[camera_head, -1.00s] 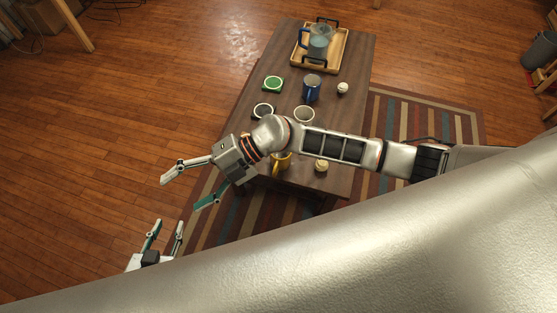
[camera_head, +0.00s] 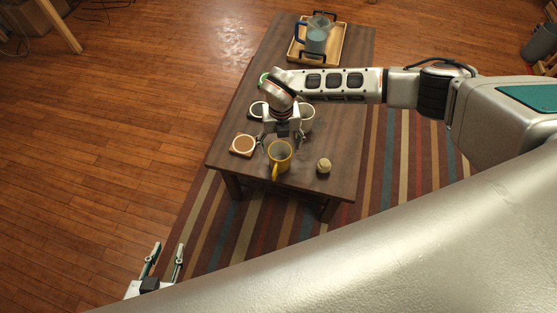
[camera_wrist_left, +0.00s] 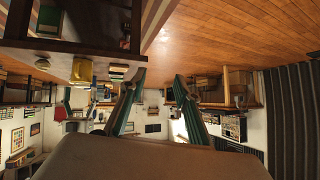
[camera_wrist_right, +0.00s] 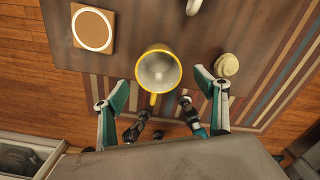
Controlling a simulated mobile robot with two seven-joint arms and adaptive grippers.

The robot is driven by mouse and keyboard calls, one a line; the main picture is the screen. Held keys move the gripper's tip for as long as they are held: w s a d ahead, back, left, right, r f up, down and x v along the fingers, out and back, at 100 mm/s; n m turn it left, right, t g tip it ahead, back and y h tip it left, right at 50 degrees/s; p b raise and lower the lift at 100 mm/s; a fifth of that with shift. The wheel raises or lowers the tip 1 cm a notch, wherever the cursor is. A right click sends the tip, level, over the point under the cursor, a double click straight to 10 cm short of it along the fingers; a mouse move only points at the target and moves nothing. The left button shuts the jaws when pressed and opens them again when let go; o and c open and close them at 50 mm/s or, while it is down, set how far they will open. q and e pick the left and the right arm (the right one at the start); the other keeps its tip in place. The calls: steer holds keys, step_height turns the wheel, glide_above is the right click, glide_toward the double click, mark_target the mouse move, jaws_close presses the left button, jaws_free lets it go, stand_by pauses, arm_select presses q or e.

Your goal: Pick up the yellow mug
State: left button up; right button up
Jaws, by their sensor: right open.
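The yellow mug (camera_head: 279,157) stands upright near the front end of the wooden table. In the right wrist view, the mug (camera_wrist_right: 158,71) shows its pale inside, with its handle towards my gripper. My right gripper (camera_head: 283,139) is open and empty, just behind the mug in the head view. In the right wrist view its fingers (camera_wrist_right: 162,92) are spread to either side of the mug and do not visibly touch it. My left gripper (camera_head: 164,262) is open and empty, low at the lower left, away from the table. In the left wrist view the mug (camera_wrist_left: 82,72) is small at the left.
A coaster (camera_head: 243,145) lies left of the mug and a small round pale item (camera_head: 324,165) stands to its right. A white mug (camera_head: 307,117) and a dark coaster (camera_head: 257,109) are behind. A wooden tray (camera_head: 336,57) holds a pitcher (camera_head: 317,38) at the far end.

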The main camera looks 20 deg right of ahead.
mark_target(278, 164)
steer(key=f, duration=0.2)
steer(key=s+f+b, duration=0.1)
steer(key=f, duration=0.1)
steer(key=shift+a, duration=0.1)
steer(key=shift+w+f, duration=0.15)
steer(key=shift+f, duration=0.3)
steer(key=shift+r, duration=0.2)
steer(key=shift+c, duration=0.4)
steer(key=c, duration=1.4)
steer(key=shift+o, duration=0.2)
steer(key=shift+r, duration=0.1)
